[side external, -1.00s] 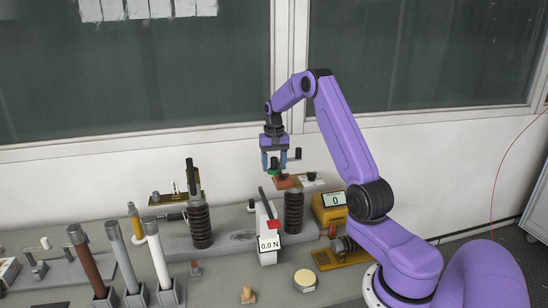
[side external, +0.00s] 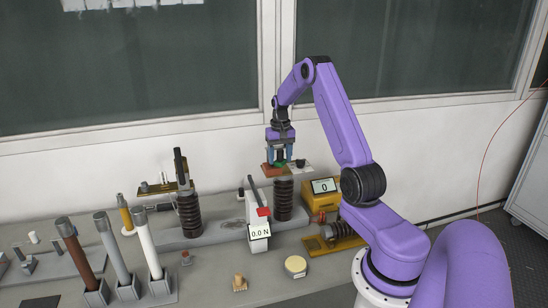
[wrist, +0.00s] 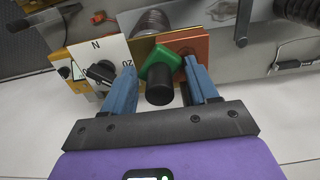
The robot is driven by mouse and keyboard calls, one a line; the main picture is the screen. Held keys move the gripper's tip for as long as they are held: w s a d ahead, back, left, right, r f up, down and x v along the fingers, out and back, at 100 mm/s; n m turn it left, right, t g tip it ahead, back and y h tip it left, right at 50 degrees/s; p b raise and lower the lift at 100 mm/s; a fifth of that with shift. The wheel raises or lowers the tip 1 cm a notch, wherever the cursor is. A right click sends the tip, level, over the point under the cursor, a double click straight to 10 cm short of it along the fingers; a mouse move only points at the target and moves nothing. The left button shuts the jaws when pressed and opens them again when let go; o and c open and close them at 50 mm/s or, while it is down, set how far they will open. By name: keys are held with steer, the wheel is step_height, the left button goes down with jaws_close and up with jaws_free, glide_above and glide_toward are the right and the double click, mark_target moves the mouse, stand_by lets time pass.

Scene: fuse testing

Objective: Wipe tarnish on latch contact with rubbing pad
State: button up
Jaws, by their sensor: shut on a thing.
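My gripper (side external: 280,152) points down over the right ribbed insulator (side external: 283,202). Its blue fingers (wrist: 160,68) are shut on the green rubbing pad (wrist: 166,62), which has a black round knob (wrist: 160,92). The pad also shows in the side external view (side external: 281,163). It lies over or against a reddish copper-coloured plate (wrist: 192,43) on top of the insulator, also seen in the side view (side external: 270,169); this looks like the latch contact. Tarnish cannot be made out, and the pad's underside is hidden.
A white force meter reading 0.0 N (side external: 259,231) stands left of the insulator, and a yellow box showing 0 (side external: 324,186) right of it. A second insulator (side external: 189,216) is further left. Several tubes, including a brown one (side external: 78,260), stand front left. A cream round tin (side external: 295,265) lies in front.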

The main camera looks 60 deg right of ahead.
steer(key=w+a, duration=0.4)
steer(key=w, duration=0.1)
steer(key=shift+s+d, duration=1.1)
steer(key=shift+s, duration=0.15)
steer(key=shift+s+d, duration=1.05)
steer(key=shift+s, duration=0.2)
steer(key=shift+w+a, duration=2.4)
step_height(320, 180, up, 8)
steer(key=shift+d+r, duration=0.1)
steer(key=shift+r, duration=0.05)
